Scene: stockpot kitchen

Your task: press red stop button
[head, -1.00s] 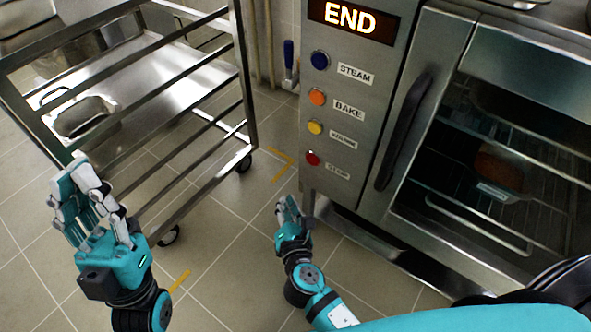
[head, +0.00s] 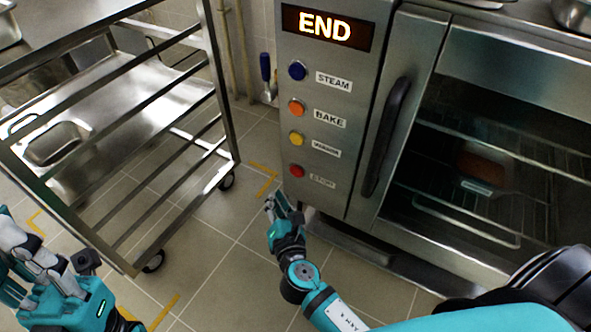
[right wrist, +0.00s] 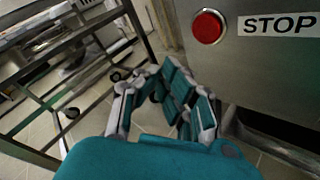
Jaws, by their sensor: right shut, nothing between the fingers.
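The red stop button (head: 297,171) is the lowest of the buttons on the oven's steel panel, beside a STOP label. It shows large in the right wrist view (right wrist: 208,26), above and right of my right gripper. My right gripper (head: 277,207) is shut and empty, just below and left of the button in the head view; a gap shows between them in the wrist view. Its curled fingers (right wrist: 178,88) show there too. My left gripper (head: 32,262) is at the lower left of the head view, partly cut off, its fingers spread and empty.
Blue (head: 297,70), orange (head: 296,108) and yellow (head: 296,138) buttons sit above the red one. The lit display (head: 326,27) reads END. The oven door handle (head: 385,137) is to the right. A wheeled steel rack (head: 225,100) stands left, with open floor between.

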